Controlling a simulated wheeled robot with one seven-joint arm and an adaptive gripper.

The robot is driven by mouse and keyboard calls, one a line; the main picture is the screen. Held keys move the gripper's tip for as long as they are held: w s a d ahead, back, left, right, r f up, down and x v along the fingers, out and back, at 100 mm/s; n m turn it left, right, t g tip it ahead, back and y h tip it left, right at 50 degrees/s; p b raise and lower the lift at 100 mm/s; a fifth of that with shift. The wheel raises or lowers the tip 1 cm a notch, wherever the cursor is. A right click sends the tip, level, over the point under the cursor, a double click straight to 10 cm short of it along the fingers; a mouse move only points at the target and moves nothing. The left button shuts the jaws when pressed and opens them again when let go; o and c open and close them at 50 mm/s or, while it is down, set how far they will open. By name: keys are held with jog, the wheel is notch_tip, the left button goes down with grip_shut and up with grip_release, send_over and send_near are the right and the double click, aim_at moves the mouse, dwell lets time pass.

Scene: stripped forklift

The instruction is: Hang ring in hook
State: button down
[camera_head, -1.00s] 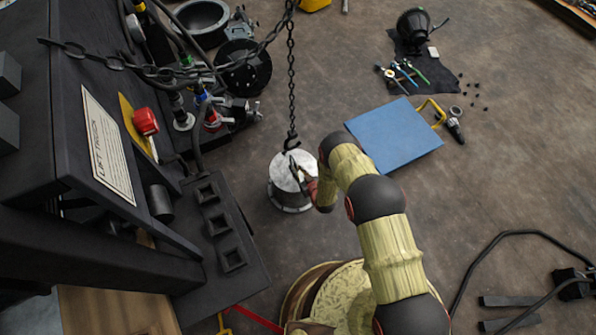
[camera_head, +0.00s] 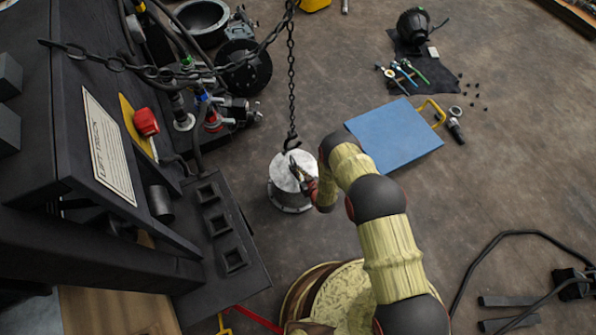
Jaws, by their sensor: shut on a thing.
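The black hook (camera_head: 291,142) hangs at the lower end of a dark chain (camera_head: 291,75). It hangs above the far edge of a grey cylindrical part with a pale round top (camera_head: 283,172). My gripper (camera_head: 297,170) reaches in from the right, over the right side of that pale top and just below the hook in the picture. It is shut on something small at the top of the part. I take this to be the ring, but it is too small and too covered by the fingers to make out. I cannot tell whether it touches the hook.
The black forklift frame (camera_head: 130,215) with a lettered plate (camera_head: 108,147) fills the left side. A second chain (camera_head: 165,72) crosses the upper left. A blue panel (camera_head: 394,134) lies on the floor right of my arm.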

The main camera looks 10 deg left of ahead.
jog(key=shift+r, duration=0.5)
jog(key=shift+r, duration=0.15)
notch_tip(320, 180, up, 2)
jog(key=shift+r+p, duration=0.15)
jog(key=shift+p, duration=0.85)
jog(key=shift+w, duration=0.1)
jog(key=w+d+r, duration=0.3)
jog(key=w+d, duration=0.2)
jog(key=d, duration=0.2)
jog(key=shift+d+r, duration=0.2)
jog(key=shift+d, duration=0.05)
jog(key=shift+r, duration=0.15)
notch_tip(320, 180, up, 7)
jog(key=p, duration=0.4)
dwell(0.6)
